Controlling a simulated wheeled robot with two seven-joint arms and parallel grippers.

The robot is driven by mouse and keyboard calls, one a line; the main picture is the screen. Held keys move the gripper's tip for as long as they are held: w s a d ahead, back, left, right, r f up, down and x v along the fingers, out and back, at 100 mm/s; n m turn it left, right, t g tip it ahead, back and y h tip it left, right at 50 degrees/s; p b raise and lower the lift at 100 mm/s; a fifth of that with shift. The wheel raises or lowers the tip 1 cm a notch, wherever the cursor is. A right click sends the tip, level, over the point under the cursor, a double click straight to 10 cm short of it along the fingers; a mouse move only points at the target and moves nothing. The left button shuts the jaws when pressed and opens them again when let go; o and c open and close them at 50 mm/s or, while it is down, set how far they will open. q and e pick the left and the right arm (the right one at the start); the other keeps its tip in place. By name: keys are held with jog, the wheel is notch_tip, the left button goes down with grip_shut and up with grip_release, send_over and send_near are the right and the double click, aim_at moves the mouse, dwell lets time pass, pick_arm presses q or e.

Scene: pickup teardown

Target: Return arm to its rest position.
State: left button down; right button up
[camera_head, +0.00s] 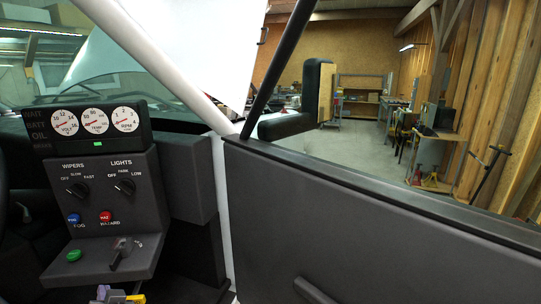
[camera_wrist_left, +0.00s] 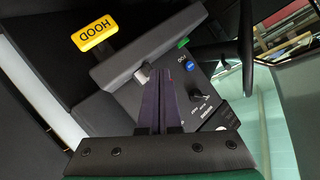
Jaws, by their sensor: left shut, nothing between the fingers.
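My left gripper (camera_head: 103,293) shows only as a small purple part at the bottom edge of the head view, below the dashboard panel. In the left wrist view its two purple fingers (camera_wrist_left: 162,80) are together, with nothing between them. The rest of the left arm is hidden in the head view. My right gripper is in neither view.
The dark control panel (camera_head: 110,185) holds gauges, a green button (camera_head: 74,255) and a key switch (camera_head: 122,252). A yellow HOOD handle (camera_wrist_left: 95,31) sits close by below it. The door (camera_head: 350,240) closes off the right side. A workshop shows beyond the window.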

pick_arm(q)
jog(key=s+d+f+m+g+h, duration=0.55)
jog(key=s+d+f+h, duration=0.55)
jog(key=s+d+f, duration=0.5)
notch_tip(320, 180, down, 24)
jog(key=s+d+g+b, duration=0.1)
jog(key=g, duration=0.1)
jog(key=s+a+f, duration=0.3)
jog(key=s+f, duration=1.1)
jog(key=s, duration=0.2)
jog(key=shift+s+g+b, duration=0.25)
jog(key=shift+g+b, duration=0.1)
jog(key=shift+g, duration=0.1)
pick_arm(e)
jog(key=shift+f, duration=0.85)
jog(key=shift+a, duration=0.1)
